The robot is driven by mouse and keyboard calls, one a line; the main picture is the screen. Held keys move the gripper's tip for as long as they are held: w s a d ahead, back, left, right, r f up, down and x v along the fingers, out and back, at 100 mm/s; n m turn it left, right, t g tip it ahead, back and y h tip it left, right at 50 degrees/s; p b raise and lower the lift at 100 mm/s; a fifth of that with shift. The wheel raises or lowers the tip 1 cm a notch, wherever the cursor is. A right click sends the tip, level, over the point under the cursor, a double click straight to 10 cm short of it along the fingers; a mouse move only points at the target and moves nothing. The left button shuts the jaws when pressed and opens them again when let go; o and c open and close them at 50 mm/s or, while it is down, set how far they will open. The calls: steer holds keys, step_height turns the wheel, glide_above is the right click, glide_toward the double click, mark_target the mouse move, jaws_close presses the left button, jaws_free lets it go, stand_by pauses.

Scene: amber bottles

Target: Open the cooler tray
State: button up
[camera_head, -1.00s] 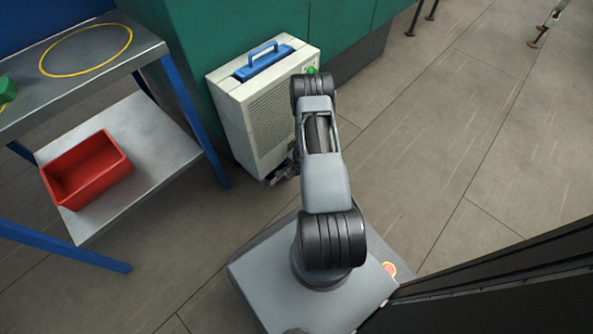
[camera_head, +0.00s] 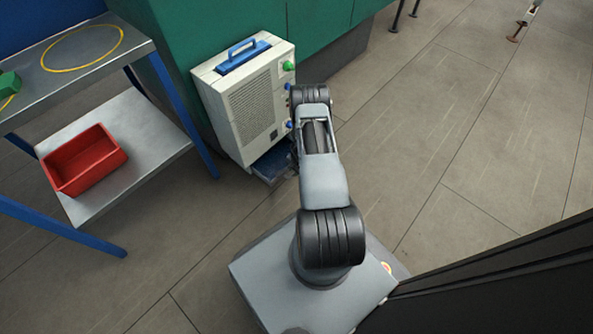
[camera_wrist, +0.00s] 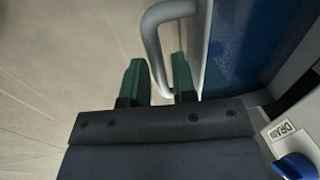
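The cooler (camera_head: 245,100) is a white box with a vented front and a blue top handle. Its blue tray (camera_head: 273,163) sticks out at the bottom, partly hidden by my arm in the head view. In the wrist view the tray's blue inside (camera_wrist: 240,45) is at the upper right, with a grey bar handle (camera_wrist: 153,35) on its left. In the head view my arm hides the gripper.
A metal table with blue legs stands at left, with a red bin (camera_head: 84,160) on its lower shelf (camera_head: 150,140). A green cabinet (camera_head: 210,35) is behind the cooler. A blue knob (camera_wrist: 295,167) is beside a "DRAIN" label (camera_wrist: 281,132).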

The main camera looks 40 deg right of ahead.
steer(key=shift+o, duration=1.3)
steer(key=shift+a, duration=0.15)
step_height(320, 180, up, 14)
steer(key=s+p, duration=0.2)
steer(key=p, duration=0.3)
steer(key=shift+s+d+f, duration=0.25)
steer(key=w+a+r+n+t+y+p, duration=0.1)
steer(key=w+a+r+n+p, duration=0.25)
steer(key=r, duration=0.95)
steer(key=a+r+n+p, duration=0.2)
steer(key=a+r+p, duration=0.4)
steer(key=r, duration=0.8)
steer(key=w+a+r+n+t+y+p, duration=0.1)
steer(key=w+a+r+n+p, duration=0.15)
steer(key=r+p, duration=0.7)
steer(key=s+a+r+n+p, duration=0.2)
steer(key=s+r+p, duration=0.3)
steer(key=r, duration=0.8)
steer(key=s+a+r+n+h+p, duration=0.1)
steer(key=s+a+r+n+p, duration=0.2)
steer(key=r, duration=0.9)
steer(key=s+a+r+n+h+p, duration=0.1)
steer(key=s+a+r+n+p, duration=0.2)
steer(key=s+r, duration=0.6)
step_height(320, 180, up, 5)
steer(key=a+p, duration=0.2)
steer(key=p, duration=0.1)
steer(key=shift+f+g+p, duration=0.2)
steer(key=shift+g+p, duration=0.1)
